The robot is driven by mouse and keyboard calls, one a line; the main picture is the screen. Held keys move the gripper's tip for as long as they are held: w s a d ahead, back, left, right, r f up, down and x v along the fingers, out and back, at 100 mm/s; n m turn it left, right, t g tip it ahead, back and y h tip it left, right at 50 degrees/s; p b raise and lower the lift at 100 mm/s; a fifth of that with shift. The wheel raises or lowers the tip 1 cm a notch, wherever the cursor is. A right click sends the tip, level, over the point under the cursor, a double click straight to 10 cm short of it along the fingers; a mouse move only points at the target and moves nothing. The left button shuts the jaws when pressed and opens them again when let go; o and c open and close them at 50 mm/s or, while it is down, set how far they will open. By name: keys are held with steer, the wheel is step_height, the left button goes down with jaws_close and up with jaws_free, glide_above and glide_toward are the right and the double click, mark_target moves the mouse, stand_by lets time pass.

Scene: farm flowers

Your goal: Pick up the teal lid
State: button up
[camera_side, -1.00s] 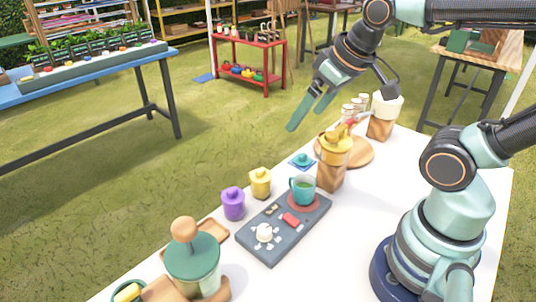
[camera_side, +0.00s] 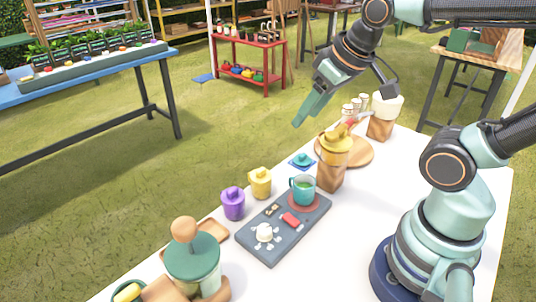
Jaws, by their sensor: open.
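The small teal lid (camera_side: 302,158) with a raised knob lies on a blue square (camera_side: 292,165) near the table's left edge, behind the teal mug. My gripper (camera_side: 316,108) hangs above and beyond the lid, higher than the table, pointing down and left. Its teal fingers are apart and nothing shows between them. It does not touch the lid.
A yellow-topped wooden container (camera_side: 335,158) stands just right of the lid. A yellow jar (camera_side: 260,183) and a purple jar (camera_side: 233,203) stand in front. The teal mug (camera_side: 303,188) sits on a grey tray (camera_side: 268,254).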

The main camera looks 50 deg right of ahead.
steer(key=w+d+f+m+g, duration=0.3)
steer(key=w+d+m, duration=0.4)
steer(key=m, duration=0.2)
steer(key=m+g, duration=0.3)
steer(key=m, duration=0.6)
glide_above(303, 154)
step_height(303, 154, down, 9)
steer(key=f, duration=0.6)
steer(key=shift+s+d+f, duration=0.1)
steer(key=shift+s, duration=0.15)
steer(key=shift+w+f, duration=0.15)
steer(key=shift+f, duration=1.25)
steer(key=shift+w+f, duration=0.1)
steer(key=shift+f, duration=1.3)
jaws_close()
